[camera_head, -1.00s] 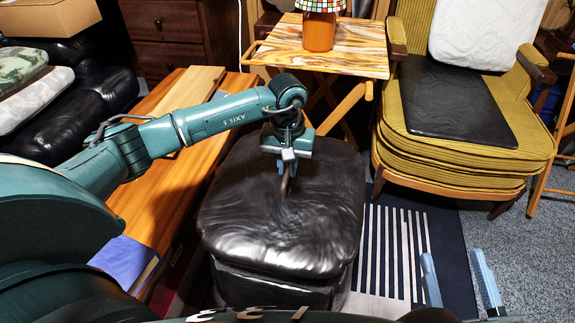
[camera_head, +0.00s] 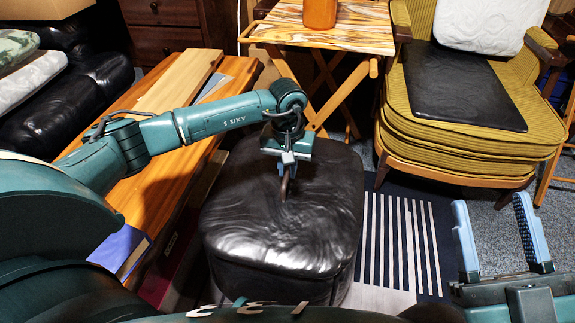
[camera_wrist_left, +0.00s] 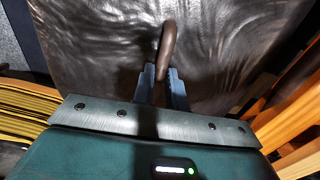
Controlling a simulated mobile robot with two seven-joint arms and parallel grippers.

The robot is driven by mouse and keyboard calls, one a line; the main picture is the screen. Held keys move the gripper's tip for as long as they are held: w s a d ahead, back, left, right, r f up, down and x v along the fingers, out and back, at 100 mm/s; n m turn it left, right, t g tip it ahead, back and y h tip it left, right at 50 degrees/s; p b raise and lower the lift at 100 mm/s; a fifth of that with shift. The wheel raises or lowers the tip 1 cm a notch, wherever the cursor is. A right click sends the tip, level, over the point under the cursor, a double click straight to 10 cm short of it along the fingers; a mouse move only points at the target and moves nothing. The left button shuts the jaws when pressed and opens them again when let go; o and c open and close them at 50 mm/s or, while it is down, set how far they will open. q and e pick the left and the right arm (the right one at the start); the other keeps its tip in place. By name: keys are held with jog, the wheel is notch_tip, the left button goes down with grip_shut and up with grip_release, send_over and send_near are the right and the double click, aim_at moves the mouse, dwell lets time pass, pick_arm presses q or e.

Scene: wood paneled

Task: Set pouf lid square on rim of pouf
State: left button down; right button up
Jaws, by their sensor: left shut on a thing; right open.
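The pouf lid (camera_head: 310,220) is a black, glossy, rounded-square leather top with a brown loop handle (camera_head: 285,188) in its middle. It lies over the black pouf (camera_head: 268,285), whose front side shows below it. I cannot tell whether the lid touches the rim all around or sits square. My left gripper (camera_head: 287,172) is shut on the handle from above. The left wrist view shows the handle (camera_wrist_left: 168,42) between the fingers (camera_wrist_left: 162,80), with the lid (camera_wrist_left: 100,45) behind. My right gripper (camera_head: 491,203) is open and empty at the lower right.
A wooden bench (camera_head: 165,180) runs close along the pouf's left. A folding table (camera_head: 345,35) with an orange lamp base (camera_head: 320,14) stands behind it. A yellow armchair (camera_head: 470,130) is at the back right. A striped rug (camera_head: 400,240) lies clear to the pouf's right.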

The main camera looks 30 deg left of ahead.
pick_arm(q)
jog(key=shift+f, duration=0.1)
pick_arm(e)
jog(key=shift+r+y, duration=0.25)
jog(key=shift+y, duration=0.05)
pick_arm(q)
jog(key=shift+f+b, duration=0.3)
jog(key=shift+b, duration=0.05)
pick_arm(e)
jog(key=shift+f, duration=0.3)
pick_arm(q)
jog(key=c, duration=1)
grip_release()
jog(key=shift+f, duration=0.1)
jog(key=shift+r+p, duration=0.4)
jog(key=shift+r, duration=0.25)
jog(key=shift+r+p, duration=2.15)
jog(key=shift+r, duration=3.8)
pick_arm(e)
jog(key=shift+s+a+f+m+g+h, duration=0.1)
jog(key=shift+s+f+m+g+h, duration=0.15)
jog(key=shift+f+m+h, duration=0.3)
jog(key=shift+s+d+f+m+g+h, duration=0.1)
jog(key=shift+f+m+g+h, duration=0.3)
jog(key=shift+f+h, duration=0.25)
jog(key=shift+s+a+f+m+g+h, duration=0.1)
jog(key=shift+s+f+m+g+h, duration=0.15)
jog(key=shift+f+m+h, duration=0.35)
